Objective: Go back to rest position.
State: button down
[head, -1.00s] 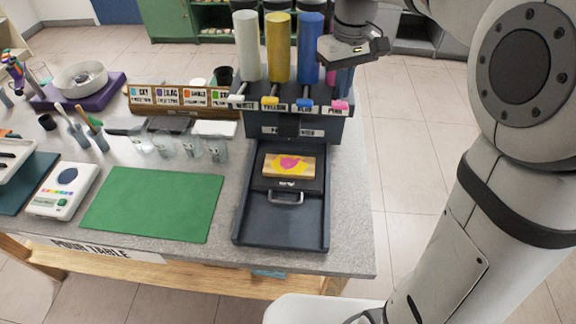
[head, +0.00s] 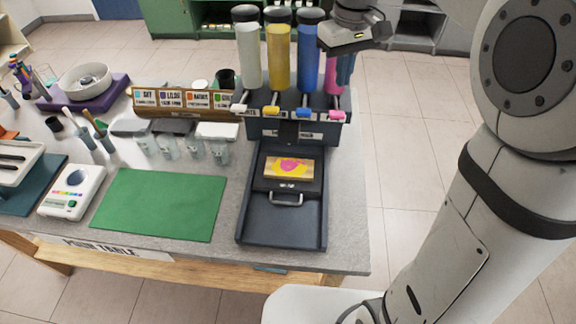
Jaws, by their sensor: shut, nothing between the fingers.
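My gripper (head: 355,40) is at the top of the head view, to the right of the paint dispenser's tubes. It is shut and holds nothing. It hangs in front of the upper part of the pink tube (head: 332,76) and hides some of it. My arm fills the right side of the view.
The paint dispenser (head: 295,125) has white, yellow, blue and pink tubes. Below it, a dark tray (head: 285,222) holds a wooden block (head: 289,167) with yellow and pink paint. A green mat (head: 158,204), a white scale (head: 72,191) and several jars stand left. The floor right of the table is clear.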

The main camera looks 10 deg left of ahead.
dwell(0.3)
jog(key=s+d+f+m+t+b, duration=0.1)
jog(key=s+d+f+m, duration=0.2)
jog(key=s, duration=0.6)
jog(key=s+d+f+m+t, duration=0.2)
jog(key=s+d+f, duration=0.4)
jog(key=s, duration=0.4)
jog(key=shift+s+d+m+b, duration=0.15)
jog(key=shift+d+m+b, duration=0.25)
jog(key=shift+m, duration=0.1)
jog(key=c, duration=2.1)
grip_release()
jog(key=shift+f, duration=0.1)
